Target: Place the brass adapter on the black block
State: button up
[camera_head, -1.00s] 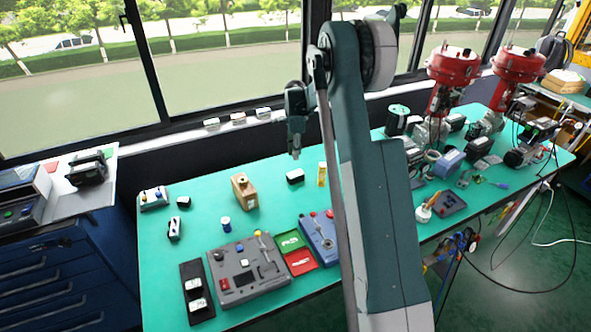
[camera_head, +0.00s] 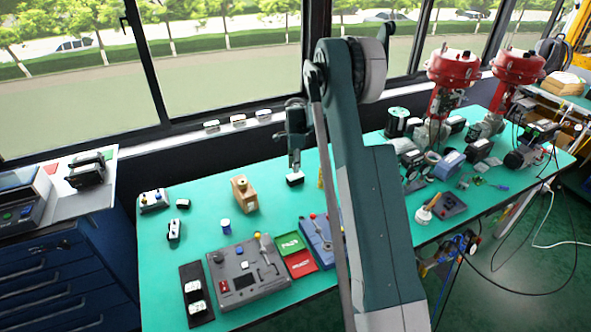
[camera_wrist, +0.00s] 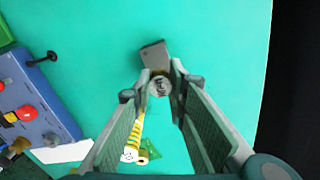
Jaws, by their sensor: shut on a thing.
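My gripper (camera_head: 295,167) is directly above the small black block (camera_head: 295,180) on the green table in the head view. In the wrist view my gripper (camera_wrist: 160,82) is shut on the brass adapter (camera_wrist: 160,88). Its round, greyish end with dark lettering faces the camera, and a brass-coloured edge shows beyond it. The block (camera_wrist: 153,55) looks grey there and shows just past the fingertips, partly hidden by the adapter. I cannot tell whether the adapter touches the block. The adapter is too small to make out in the head view.
A tan box (camera_head: 244,197) and a blue-white cylinder (camera_head: 226,225) stand to the left. A grey control panel (camera_head: 248,270) and red and green trays (camera_head: 298,263) lie nearer.

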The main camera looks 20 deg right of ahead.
jog(key=shift+f, duration=0.75)
jog(key=shift+f, duration=0.15)
jog(key=o, duration=0.9)
notch_tip(320, 180, up, 12)
jog(key=shift+r, duration=0.15)
dwell(0.5)
